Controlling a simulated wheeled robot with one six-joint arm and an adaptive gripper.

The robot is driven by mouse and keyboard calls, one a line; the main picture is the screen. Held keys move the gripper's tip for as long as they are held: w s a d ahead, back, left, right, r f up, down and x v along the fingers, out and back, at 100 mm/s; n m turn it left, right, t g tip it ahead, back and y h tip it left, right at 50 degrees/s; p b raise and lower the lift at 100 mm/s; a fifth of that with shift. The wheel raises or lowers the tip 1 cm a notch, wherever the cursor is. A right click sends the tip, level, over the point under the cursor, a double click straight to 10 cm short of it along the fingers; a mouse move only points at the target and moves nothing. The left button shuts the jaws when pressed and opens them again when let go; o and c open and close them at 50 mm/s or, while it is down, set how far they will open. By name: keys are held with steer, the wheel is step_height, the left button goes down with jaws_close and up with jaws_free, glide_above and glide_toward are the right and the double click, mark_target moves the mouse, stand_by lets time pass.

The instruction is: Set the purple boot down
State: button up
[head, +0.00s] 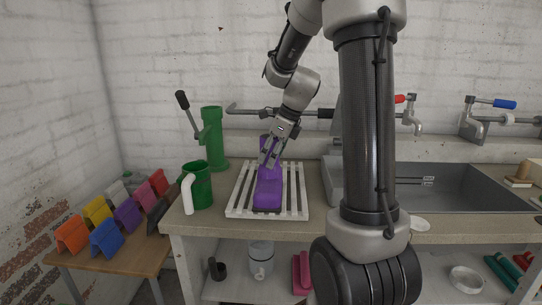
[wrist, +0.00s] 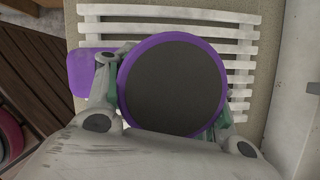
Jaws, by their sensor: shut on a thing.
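The purple boot (head: 267,194) is upright on or just above the white slatted rack (head: 235,206) on the counter, with its toe towards me. I cannot tell for sure whether its sole touches the slats. My gripper (head: 269,158) is shut on the boot's upper shaft from above. In the wrist view the fingers of my gripper (wrist: 165,100) sit on either side of the shaft. The round dark top with its purple rim (wrist: 142,46) fills the middle, and the toe (wrist: 82,70) sticks out left over the rack (wrist: 190,12). The sole is hidden.
A green jug (head: 203,186) with a white handle and a green pump (head: 212,140) stand left of the rack. A sink (head: 455,185) with taps is at the right. A low wooden table (head: 125,257) holds several coloured clips. A white mug (head: 261,257) is on the shelf below.

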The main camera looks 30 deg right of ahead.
steer(key=o, duration=1.6)
steer(key=shift+o, duration=0.2)
steer(key=v, duration=1.1)
steer(key=s+a+f+n+h, duration=0.1)
steer(key=s+a+n, duration=0.2)
steer(key=s+n, duration=0.8)
steer(key=s+a+f+n+t+h, duration=0.1)
steer(key=s+a+f+n, duration=0.1)
steer(key=s+n, duration=0.9)
steer(key=a+n, duration=0.1)
steer(key=n, duration=0.4)
steer(key=shift+s+a+n+h, duration=0.15)
steer(key=shift+a+n+h, duration=0.2)
steer(key=shift+n+h, duration=0.05)
steer(key=shift+f, duration=0.1)
